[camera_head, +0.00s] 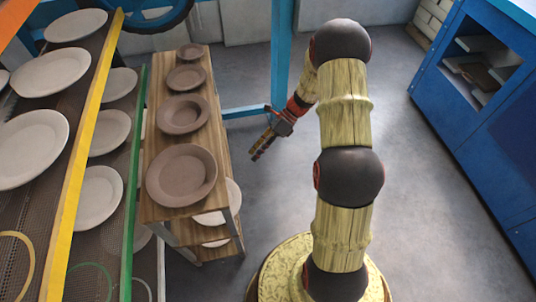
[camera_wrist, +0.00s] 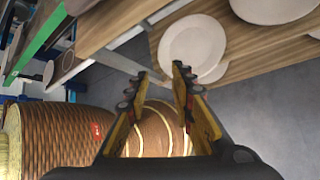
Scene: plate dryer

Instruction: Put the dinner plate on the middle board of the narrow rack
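The narrow rack is probably the wooden stand (camera_head: 214,128) in the head view. Its top board bears several brown plates, the largest (camera_head: 181,176) at the near end. Pale plates (camera_head: 229,203) show partly on its lower boards. I cannot tell which plate is the dinner plate. My gripper (camera_head: 258,152) is right of the stand, apart from it. In the wrist view my gripper (camera_wrist: 161,74) is open, with nothing between its fingers. Beyond the fingers, a pale plate (camera_wrist: 192,42) and another (camera_wrist: 273,6) lie on a wooden board (camera_wrist: 250,54).
A big sloped rack with a yellow edge (camera_head: 82,150) and a green edge (camera_head: 132,190) stands at the left, bearing several pale plates (camera_head: 32,150). A blue post (camera_head: 281,50) stands behind my gripper. A blue cabinet (camera_head: 490,130) is at the right. Grey floor between is clear.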

